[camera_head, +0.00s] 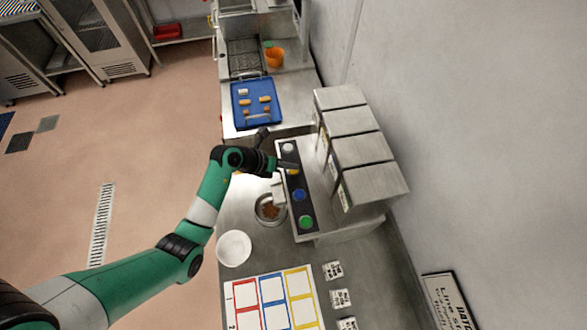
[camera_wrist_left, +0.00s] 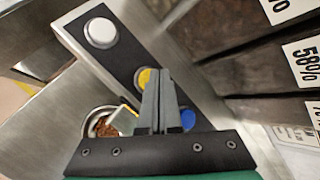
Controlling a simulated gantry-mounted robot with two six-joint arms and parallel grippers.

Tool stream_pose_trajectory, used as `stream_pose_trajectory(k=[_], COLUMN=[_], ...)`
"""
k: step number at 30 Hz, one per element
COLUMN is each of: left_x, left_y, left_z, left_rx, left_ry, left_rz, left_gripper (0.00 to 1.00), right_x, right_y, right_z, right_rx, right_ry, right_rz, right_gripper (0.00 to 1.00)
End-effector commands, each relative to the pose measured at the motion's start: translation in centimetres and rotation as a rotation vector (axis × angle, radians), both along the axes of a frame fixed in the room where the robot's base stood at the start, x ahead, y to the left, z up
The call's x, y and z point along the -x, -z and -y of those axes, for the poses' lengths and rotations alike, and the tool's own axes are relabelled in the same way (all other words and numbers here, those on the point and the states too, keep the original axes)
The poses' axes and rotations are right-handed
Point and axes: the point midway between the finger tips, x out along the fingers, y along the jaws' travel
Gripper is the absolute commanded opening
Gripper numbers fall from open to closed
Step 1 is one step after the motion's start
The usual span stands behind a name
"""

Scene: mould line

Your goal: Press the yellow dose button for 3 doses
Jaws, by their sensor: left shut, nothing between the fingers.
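A dark button strip (camera_head: 302,207) runs along the front of the steel dispenser, with a white, a yellow, a blue and a green button. The yellow dose button (camera_head: 293,172) is partly covered by my left gripper (camera_head: 291,165). In the left wrist view the yellow button (camera_wrist_left: 144,78) shows just beside the shut, empty fingertips (camera_wrist_left: 164,72), partly hidden by them. Whether they touch it I cannot tell. A metal bowl (camera_head: 259,216) with brown pieces stands below the strip; these pieces (camera_wrist_left: 104,124) show in the left wrist view. My right gripper is out of view.
Several steel hoppers (camera_head: 362,150) stand right of the strip, close to the wall. A blue tray (camera_head: 237,118) with small items lies behind, an orange cup (camera_head: 274,57) beyond it. A white bowl (camera_head: 234,249) and a coloured grid card (camera_head: 273,303) are on the near counter.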

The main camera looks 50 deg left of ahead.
Motion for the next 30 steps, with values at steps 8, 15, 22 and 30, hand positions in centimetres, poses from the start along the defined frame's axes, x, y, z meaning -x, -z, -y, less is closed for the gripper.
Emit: stream_pose_trajectory(k=[8, 15, 22, 30], left_x=[0.0, 0.02, 0.02, 0.04], left_y=[0.0, 0.47, 0.94, 0.76], left_z=[0.0, 0.02, 0.02, 0.03], left_rx=[0.0, 0.001, 0.001, 0.001], left_ry=[0.0, 0.0, 0.0, 0.0], left_rz=[0.0, -0.001, -0.001, -0.002], left_gripper=[0.0, 0.0, 0.0, 0.0], right_x=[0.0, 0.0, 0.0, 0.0], right_y=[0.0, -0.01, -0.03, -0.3], right_z=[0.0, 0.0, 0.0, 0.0], right_rx=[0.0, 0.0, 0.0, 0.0], right_ry=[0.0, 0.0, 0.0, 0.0], right_rz=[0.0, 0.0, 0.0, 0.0], right_gripper=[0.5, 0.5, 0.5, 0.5])
